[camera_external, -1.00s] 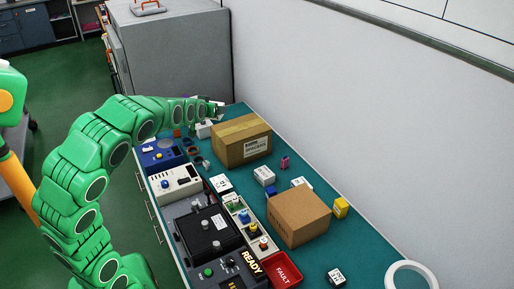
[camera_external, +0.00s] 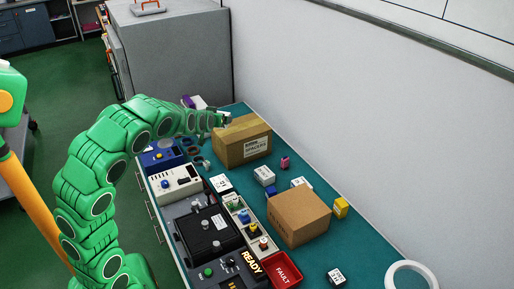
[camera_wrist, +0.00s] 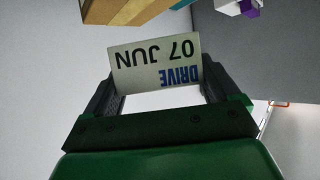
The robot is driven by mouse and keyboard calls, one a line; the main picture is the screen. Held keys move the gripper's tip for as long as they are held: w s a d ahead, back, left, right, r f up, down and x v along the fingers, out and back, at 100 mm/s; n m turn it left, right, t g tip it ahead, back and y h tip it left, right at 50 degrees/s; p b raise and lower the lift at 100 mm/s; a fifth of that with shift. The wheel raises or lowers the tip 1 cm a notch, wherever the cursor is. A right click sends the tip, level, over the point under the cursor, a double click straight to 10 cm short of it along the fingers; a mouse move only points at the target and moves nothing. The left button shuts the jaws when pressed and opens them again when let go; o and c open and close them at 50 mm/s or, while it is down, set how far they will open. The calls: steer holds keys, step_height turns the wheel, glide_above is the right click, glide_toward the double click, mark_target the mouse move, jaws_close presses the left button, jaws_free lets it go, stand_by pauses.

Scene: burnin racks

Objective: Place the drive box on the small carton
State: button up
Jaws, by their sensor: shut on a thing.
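My gripper (camera_external: 224,120) is shut on the drive box (camera_wrist: 155,65), a white box whose face reads "DRIVE" and "07 JUN" upside down in the wrist view. The jaws (camera_wrist: 160,95) hold it from both sides.
The taped "SPACERS" carton (camera_external: 240,150) stands between my gripper and the plain carton. Several small boxes, a yellow block (camera_external: 341,207) and a red fault tray (camera_external: 286,273) surround the plain carton. A white and purple item (camera_external: 194,102) lies at the far end. The wall bounds the right.

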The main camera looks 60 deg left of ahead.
steer(key=w+a+f, duration=0.1)
steer(key=w+f, duration=0.1)
steer(key=w+a+f, duration=0.3)
steer(key=w+f, duration=0.1)
steer(key=shift+w+a, duration=0.2)
steer(key=shift+w+a+f, duration=0.2)
steer(key=shift+w+f, duration=0.05)
steer(key=shift+f, duration=0.2)
steer(key=shift+w+a+f, duration=0.15)
steer(key=shift+w+f, duration=0.1)
steer(key=shift+f, duration=1.65)
steer(key=shift+f, duration=0.2)
steer(key=o, duration=0.9)
steer(key=shift+c, duration=0.2)
steer(key=shift+r, duration=0.2)
steer(key=v, duration=1.2)
